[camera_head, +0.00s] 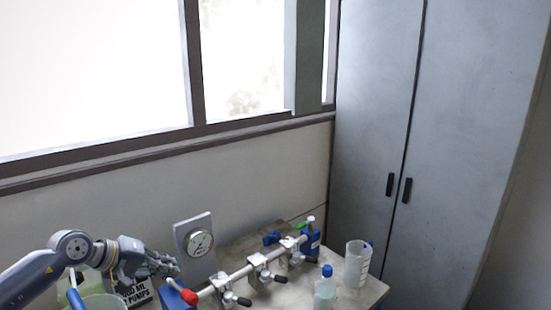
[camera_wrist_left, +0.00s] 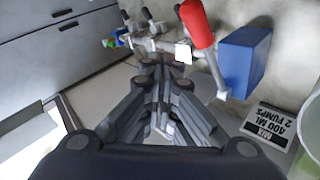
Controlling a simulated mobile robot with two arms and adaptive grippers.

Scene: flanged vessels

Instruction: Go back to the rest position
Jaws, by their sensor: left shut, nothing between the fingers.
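My left gripper (camera_head: 168,268) comes in from the left in the head view, above the left end of the bench. Its fingers are closed together and empty. In the left wrist view the shut fingers (camera_wrist_left: 165,75) point toward the pipe assembly. A lever with a red grip (camera_wrist_left: 197,24) stands beside the fingers, apart from them as far as I can tell; its red end also shows in the head view (camera_head: 189,297). My right gripper is not in view.
A metal pipe with valves (camera_head: 258,262) runs along the bench (camera_head: 370,290). A gauge (camera_head: 199,243) stands behind it. A blue-capped bottle (camera_head: 325,290) and a clear beaker (camera_head: 357,263) stand at the right. A label sign (camera_wrist_left: 268,133) and blue block (camera_wrist_left: 243,62) are near the gripper. A grey cabinet (camera_head: 440,130) stands behind.

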